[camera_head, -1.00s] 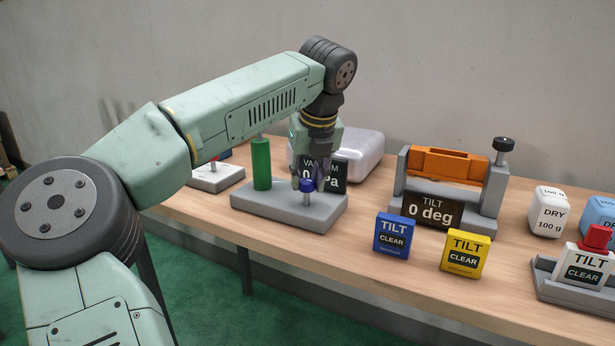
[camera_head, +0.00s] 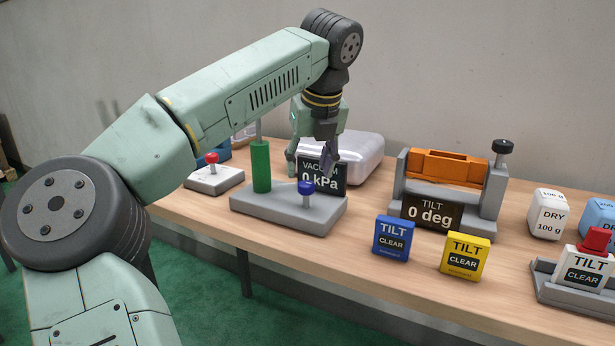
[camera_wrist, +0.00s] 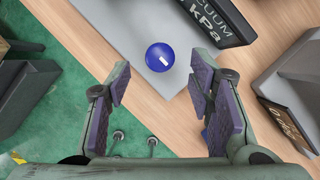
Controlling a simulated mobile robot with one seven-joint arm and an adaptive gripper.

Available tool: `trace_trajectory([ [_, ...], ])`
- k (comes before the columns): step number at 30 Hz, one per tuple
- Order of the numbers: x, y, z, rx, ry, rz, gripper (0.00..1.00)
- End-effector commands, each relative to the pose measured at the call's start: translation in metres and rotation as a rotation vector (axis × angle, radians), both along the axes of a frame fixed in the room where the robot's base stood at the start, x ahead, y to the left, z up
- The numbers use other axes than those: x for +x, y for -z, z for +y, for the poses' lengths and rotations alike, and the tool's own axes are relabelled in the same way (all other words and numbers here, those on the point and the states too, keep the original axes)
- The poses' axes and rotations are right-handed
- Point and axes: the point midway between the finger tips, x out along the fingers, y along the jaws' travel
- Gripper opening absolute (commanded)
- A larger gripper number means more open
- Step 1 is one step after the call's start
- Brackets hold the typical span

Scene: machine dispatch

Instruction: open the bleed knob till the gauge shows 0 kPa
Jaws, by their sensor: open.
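The blue bleed knob (camera_head: 306,187) stands on a short post on the grey pump base (camera_head: 270,211). In the wrist view the knob (camera_wrist: 160,57) is round with a white mark, ahead of the fingertips. The vacuum gauge (camera_head: 322,176) behind it reads 0 kPa in the head view. In the wrist view my gripper (camera_wrist: 162,90) is wide open and apart from the knob.
A green cylinder (camera_head: 261,166) rises from the base left of the knob. A red-knobbed switch (camera_head: 212,170) stands farther left, and a silvery case (camera_head: 358,158) behind. The orange tilt fixture (camera_head: 448,168), blue box (camera_head: 394,237) and yellow box (camera_head: 465,254) stand to the right.

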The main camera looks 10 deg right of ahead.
Motion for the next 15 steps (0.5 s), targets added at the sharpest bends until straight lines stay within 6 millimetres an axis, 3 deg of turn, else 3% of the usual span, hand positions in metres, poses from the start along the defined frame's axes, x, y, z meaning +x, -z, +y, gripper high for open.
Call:
trace_trajectory([
  [6,-0.018,-0.043,-0.004,-0.003,0.002,-0.001,0.48],
  [15,-0.029,-0.069,-0.005,-0.001,0.001,0.002,0.48],
])
